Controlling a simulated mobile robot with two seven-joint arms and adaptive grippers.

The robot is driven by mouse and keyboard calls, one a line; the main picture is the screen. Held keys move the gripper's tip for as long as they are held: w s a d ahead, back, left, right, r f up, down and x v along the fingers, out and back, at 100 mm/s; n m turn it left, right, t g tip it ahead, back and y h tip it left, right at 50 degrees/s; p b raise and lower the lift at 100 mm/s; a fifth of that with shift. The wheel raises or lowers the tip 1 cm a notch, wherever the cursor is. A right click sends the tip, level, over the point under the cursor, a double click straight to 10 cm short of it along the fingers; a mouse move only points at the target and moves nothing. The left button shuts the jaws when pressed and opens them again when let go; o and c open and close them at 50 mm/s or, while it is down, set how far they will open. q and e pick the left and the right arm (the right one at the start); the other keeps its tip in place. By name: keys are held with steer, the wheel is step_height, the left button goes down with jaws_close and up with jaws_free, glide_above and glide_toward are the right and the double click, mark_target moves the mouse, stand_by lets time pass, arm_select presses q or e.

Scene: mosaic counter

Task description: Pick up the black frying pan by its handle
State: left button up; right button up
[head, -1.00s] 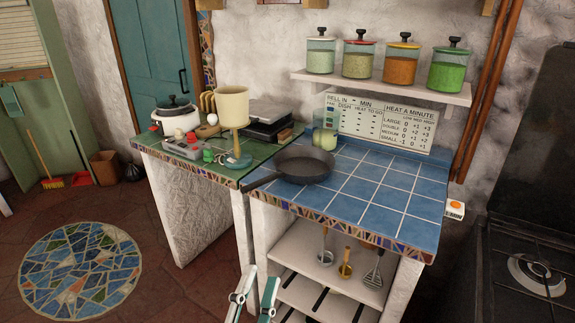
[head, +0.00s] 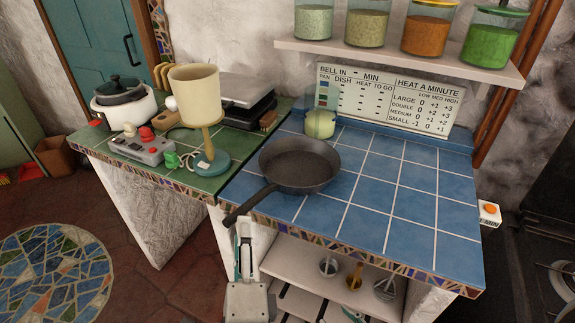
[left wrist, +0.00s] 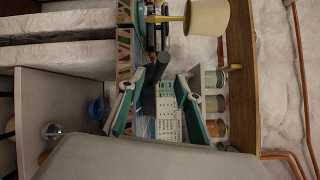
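The black frying pan (head: 300,166) lies on the blue tiled counter (head: 385,225) in the head view. Its handle (head: 252,203) points toward the front left and sticks out past the counter's front edge. My left gripper (head: 244,238) is just below the handle's end, with its fingers pointing up toward the counter. In the left wrist view the gripper (left wrist: 157,84) is open, and the dark handle (left wrist: 149,92) shows between its two fingers. I cannot tell whether a finger touches it. My right gripper is in neither current view.
A cream cup-topped stand (head: 197,95), a grey control box (head: 142,148) and a white pot (head: 124,104) stand on the green counter at left. A pale green jar (head: 320,123) is behind the pan. The blue counter's right side is clear.

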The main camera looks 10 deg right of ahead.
mark_target(241, 208)
arm_select(q)
steer(key=shift+w+r, duration=0.25)
steer(key=shift+w, duration=0.55)
steer(key=w+p, duration=0.1)
steer(key=w, duration=0.3)
steer(key=shift+w+d+p, duration=0.1)
steer(key=shift+w+p, duration=0.15)
steer(key=shift+p, duration=0.15)
steer(key=shift+w+f, duration=0.2)
steer(key=shift+w, duration=0.2)
jaws_close()
steer(key=shift+r, duration=0.25)
arm_select(e)
steer(key=shift+s+r, duration=0.1)
steer(key=shift+r, duration=0.85)
